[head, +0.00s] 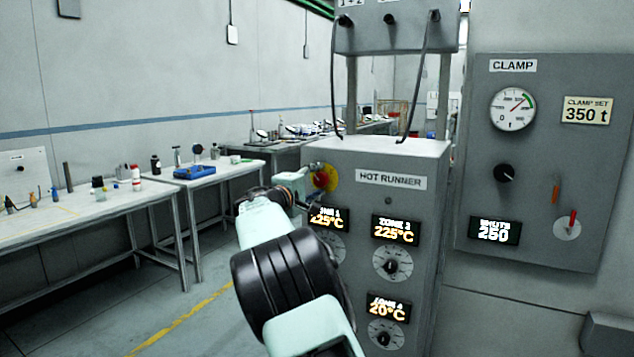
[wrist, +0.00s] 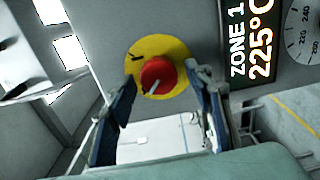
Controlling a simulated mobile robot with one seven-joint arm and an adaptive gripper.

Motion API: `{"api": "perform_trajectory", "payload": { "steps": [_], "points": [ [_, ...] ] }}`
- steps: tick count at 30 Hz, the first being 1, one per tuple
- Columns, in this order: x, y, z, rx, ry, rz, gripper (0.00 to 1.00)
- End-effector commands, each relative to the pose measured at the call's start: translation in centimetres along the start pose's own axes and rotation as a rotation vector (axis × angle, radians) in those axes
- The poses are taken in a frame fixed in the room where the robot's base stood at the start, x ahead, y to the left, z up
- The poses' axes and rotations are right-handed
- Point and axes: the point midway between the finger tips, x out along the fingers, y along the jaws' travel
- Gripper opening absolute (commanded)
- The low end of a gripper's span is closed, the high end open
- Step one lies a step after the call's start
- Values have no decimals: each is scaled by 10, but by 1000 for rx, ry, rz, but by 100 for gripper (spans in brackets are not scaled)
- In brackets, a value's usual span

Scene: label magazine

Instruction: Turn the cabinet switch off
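The cabinet switch (head: 325,177) is a red round knob on a yellow disc, at the upper left of the grey hot runner cabinet's front (head: 408,160). In the wrist view the red knob (wrist: 158,75) faces me, with a pale mark on it. My gripper (head: 308,200) is in front of the switch, and my arm partly hides the cabinet's left side. In the wrist view my gripper (wrist: 161,84) is open, one finger showing to each side of the knob. The gap between fingertips and knob is hard to judge.
The zone 1 display (wrist: 250,45) sits close beside the switch. Zone dials and displays (head: 396,230) cover the cabinet front. A clamp panel (head: 540,150) hangs to the right. Workbenches (head: 90,205) with small items stand to the left. The floor between is clear.

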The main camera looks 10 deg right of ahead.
Motion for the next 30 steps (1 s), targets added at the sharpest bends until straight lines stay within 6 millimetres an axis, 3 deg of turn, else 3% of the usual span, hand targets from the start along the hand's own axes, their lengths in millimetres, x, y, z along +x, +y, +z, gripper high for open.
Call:
{"api": "perform_trajectory", "payload": {
  "steps": [11,16,24,30],
  "points": [
    [-8,1,-1,3,2,0,48],
    [-32,0,-1,1,3,-1,48],
    [-87,0,-1,1,3,-1,48],
    [-113,0,0,1,1,-1,48]
  ]
}}
